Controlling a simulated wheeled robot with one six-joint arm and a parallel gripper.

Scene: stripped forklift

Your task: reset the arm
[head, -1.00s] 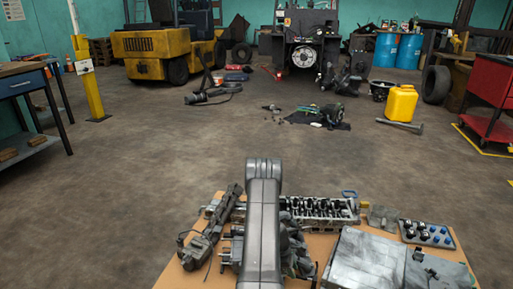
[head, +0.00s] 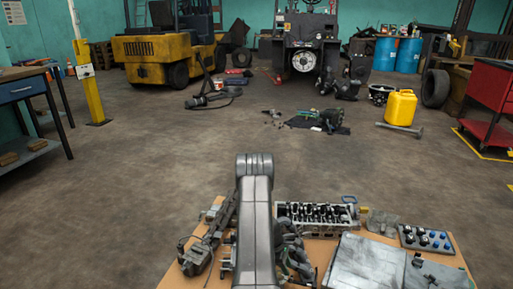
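My arm (head: 255,225) stands up as a grey link at the bottom centre of the head view, in front of the wooden table. Its top ends in a rounded joint over the table's far edge. My gripper does not show in this view, so its state cannot be seen. The arm hides part of the table and some of the engine parts on it.
The table (head: 174,279) holds a cylinder head (head: 318,214), a dark long part (head: 212,240), a grey metal case (head: 362,262) and a tray of knobs (head: 426,238). Open floor lies beyond. A yellow jug (head: 400,107) and a forklift (head: 155,55) stand farther off.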

